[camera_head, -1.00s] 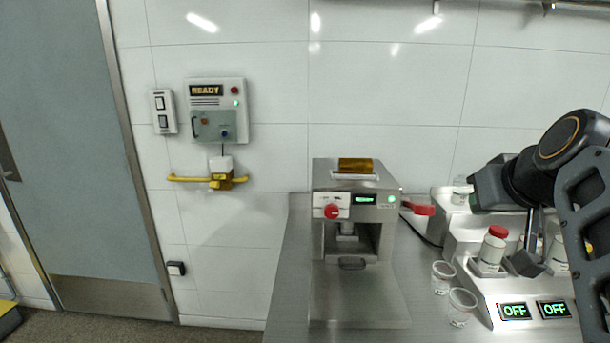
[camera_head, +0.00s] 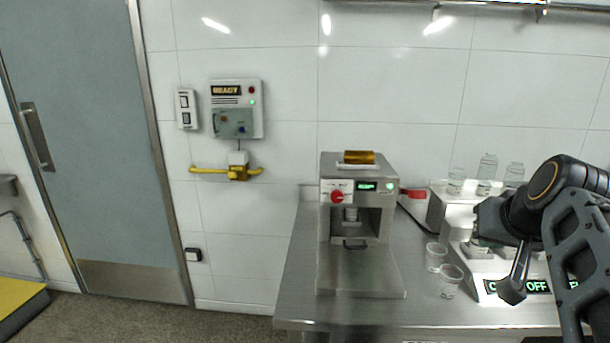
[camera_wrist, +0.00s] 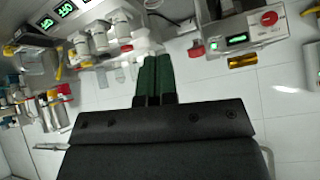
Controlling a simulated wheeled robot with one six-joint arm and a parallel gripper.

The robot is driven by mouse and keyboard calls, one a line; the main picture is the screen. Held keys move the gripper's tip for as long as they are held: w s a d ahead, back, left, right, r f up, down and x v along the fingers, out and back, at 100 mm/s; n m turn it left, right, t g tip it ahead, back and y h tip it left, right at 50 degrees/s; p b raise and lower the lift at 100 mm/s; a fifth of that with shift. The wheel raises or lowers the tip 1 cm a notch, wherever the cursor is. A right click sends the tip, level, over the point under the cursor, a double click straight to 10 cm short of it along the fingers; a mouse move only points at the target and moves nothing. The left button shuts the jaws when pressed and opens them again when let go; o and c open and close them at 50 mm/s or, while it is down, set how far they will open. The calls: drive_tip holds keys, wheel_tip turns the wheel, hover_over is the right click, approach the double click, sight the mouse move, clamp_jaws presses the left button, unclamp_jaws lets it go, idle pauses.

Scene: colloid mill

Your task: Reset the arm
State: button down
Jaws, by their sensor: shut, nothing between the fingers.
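My gripper (camera_head: 516,287) is at the right in the head view, in front of the white bottle station (camera_head: 436,216). In the wrist view my gripper (camera_wrist: 155,62) shows its two green fingers together with nothing between them. My dark arm comes in from the right edge of the head view and hides part of the station. The steel mill (camera_head: 336,243) with a red knob and a lit green display stands on the bench left of my gripper, clear of it.
Two clear cups (camera_head: 450,281) stand on the steel bench (camera_head: 300,290) between the mill and my gripper. Several clear bottles (camera_head: 487,168) stand on the station's upper level. A READY panel (camera_head: 237,108) hangs on the wall. A grey door (camera_head: 90,140) is at the left.

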drive_tip(key=s+a+f+n+g+p, duration=0.2)
drive_tip(key=s+a+f+p, duration=0.1)
drive_tip(key=a+f, duration=0.4)
drive_tip(key=s+a+f+n+g+y+p, duration=0.1)
drive_tip(key=s+a+f+n+g+p, duration=0.1)
drive_tip(key=a+f+p, duration=0.3)
wheel_tip(320, 180, down, 3)
drive_tip(key=s+a, duration=0.1)
drive_tip(key=a, duration=0.1)
drive_tip(key=shift+s+a+g+p, duration=0.3)
drive_tip(key=shift+s+a+g, duration=0.05)
drive_tip(key=shift+a+g, duration=0.05)
drive_tip(key=shift+r, duration=0.1)
